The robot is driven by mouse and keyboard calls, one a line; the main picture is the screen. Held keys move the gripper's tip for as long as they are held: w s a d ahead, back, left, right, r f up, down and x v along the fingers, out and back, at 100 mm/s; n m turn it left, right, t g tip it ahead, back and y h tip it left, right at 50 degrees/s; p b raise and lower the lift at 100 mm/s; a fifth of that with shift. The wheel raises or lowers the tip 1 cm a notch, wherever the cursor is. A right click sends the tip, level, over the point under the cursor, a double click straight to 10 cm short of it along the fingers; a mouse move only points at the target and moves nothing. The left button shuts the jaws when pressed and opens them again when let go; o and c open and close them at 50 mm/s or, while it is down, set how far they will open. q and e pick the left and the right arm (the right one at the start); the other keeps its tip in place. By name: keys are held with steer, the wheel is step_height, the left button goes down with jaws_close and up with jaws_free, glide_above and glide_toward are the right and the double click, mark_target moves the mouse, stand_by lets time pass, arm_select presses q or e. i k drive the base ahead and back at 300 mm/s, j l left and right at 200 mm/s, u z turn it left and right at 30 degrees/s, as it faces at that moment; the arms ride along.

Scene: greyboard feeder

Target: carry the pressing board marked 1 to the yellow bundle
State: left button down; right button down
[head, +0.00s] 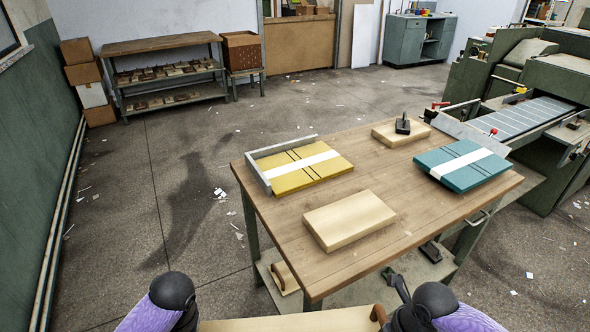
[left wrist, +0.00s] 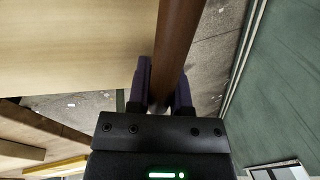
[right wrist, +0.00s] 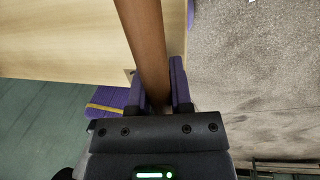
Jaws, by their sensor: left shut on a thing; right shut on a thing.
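A pale wooden pressing board (head: 290,322) is at the bottom edge of the head view, in front of the table and mostly cut off. No number shows on it. My left gripper (left wrist: 162,88) is shut on its brown handle (left wrist: 180,38), with the pale board (left wrist: 70,45) beside it. My right gripper (right wrist: 160,88) is shut on the other brown handle (right wrist: 146,40), beside the board (right wrist: 70,35). The yellow bundle (head: 283,181) with a white band lies at the table's left far corner, against a grey metal angle (head: 258,172).
The wooden table (head: 290,222) also holds a pale block (head: 348,218) near its front, a teal bundle (head: 463,168) at right and a pale board (head: 385,134) with a dark tool at the back. A green machine (head: 545,95) stands behind right. Floor at left is open.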

mark_target(281, 172)
steer(key=i+j+z, duration=0.15)
steer(key=j+z, duration=0.25)
steer(key=j, duration=0.5)
steer(key=j+z, duration=0.4)
steer(key=j, duration=0.5)
steer(key=i+j+z, duration=0.15)
steer(key=j, duration=0.25)
steer(key=i+j+z, duration=0.15)
steer(key=j, duration=0.25)
steer(key=i+j+z, duration=0.15)
steer(key=j, duration=0.3)
steer(key=i+j+z, duration=0.2)
steer(key=j, duration=0.2)
steer(key=k, duration=0.1)
